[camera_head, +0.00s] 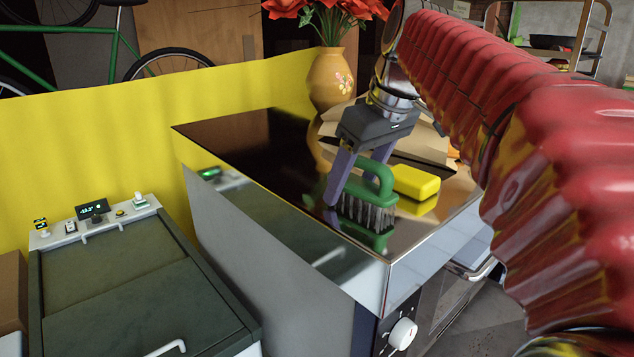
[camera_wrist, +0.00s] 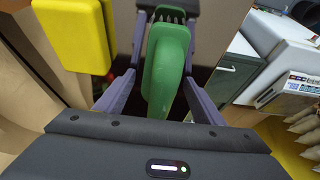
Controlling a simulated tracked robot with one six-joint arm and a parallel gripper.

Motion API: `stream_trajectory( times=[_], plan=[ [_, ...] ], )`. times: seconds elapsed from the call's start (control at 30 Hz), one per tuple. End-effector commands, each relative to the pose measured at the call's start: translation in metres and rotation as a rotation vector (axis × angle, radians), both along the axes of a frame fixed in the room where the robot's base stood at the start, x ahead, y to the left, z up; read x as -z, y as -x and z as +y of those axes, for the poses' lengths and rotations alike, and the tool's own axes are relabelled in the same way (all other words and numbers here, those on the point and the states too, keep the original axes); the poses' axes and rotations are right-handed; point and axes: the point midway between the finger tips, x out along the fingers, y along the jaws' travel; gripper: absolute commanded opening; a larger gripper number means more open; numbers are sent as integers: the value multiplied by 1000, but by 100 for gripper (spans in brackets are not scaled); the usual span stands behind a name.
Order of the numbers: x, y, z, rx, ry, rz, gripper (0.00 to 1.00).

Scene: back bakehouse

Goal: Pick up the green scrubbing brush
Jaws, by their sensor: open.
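The green scrubbing brush (camera_head: 380,193) stands bristles down on the shiny dark counter top (camera_head: 230,140), near its front edge. It has a looped handle and grey bristles. My gripper (camera_head: 358,180) reaches down over it with its fingers apart. In the wrist view the green brush (camera_wrist: 168,65) lies between the two purple fingers of my gripper (camera_wrist: 160,75), with visible gaps beside it. One finger partly covers the brush in the head view. I cannot tell whether a finger touches it.
A yellow sponge-like block (camera_head: 416,182) sits close beside the brush, also seen in the wrist view (camera_wrist: 75,35). Behind stand an orange vase (camera_head: 331,80) with red flowers and an open cardboard box (camera_head: 420,142). The left part of the counter is clear.

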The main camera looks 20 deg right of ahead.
Motion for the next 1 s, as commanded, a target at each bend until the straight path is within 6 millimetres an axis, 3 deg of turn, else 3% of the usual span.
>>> stream_trajectory(
  times=[0.17, 0.83, 1.0],
  plan=[
    [0, 0, 0, 0, 0, 0, 62],
    [0, 0, 0, 0, 0, 0, 14],
    [-1, 0, 0, 0, 0, 0, 14]
  ],
)
